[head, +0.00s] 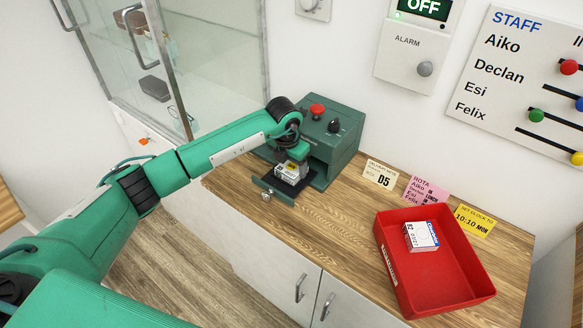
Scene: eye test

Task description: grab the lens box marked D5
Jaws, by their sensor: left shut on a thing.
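My left gripper (291,160) reaches down at the front of a green machine (335,150) and is shut on a small white box (288,174) with a yellow patch. The box is at the machine's pulled-out dark drawer (262,184); I cannot tell whether it touches the drawer floor. Its marking is too small to read. A second white and blue box (421,236) lies in the red tray (445,288); its marking looks like B2. A note (380,175) on the counter reads D5. My right gripper is out of view.
Pink (426,190) and yellow (474,220) notes stand along the wall. A glass cabinet (170,60) is at the back left. The wooden counter (330,225) is clear between machine and tray.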

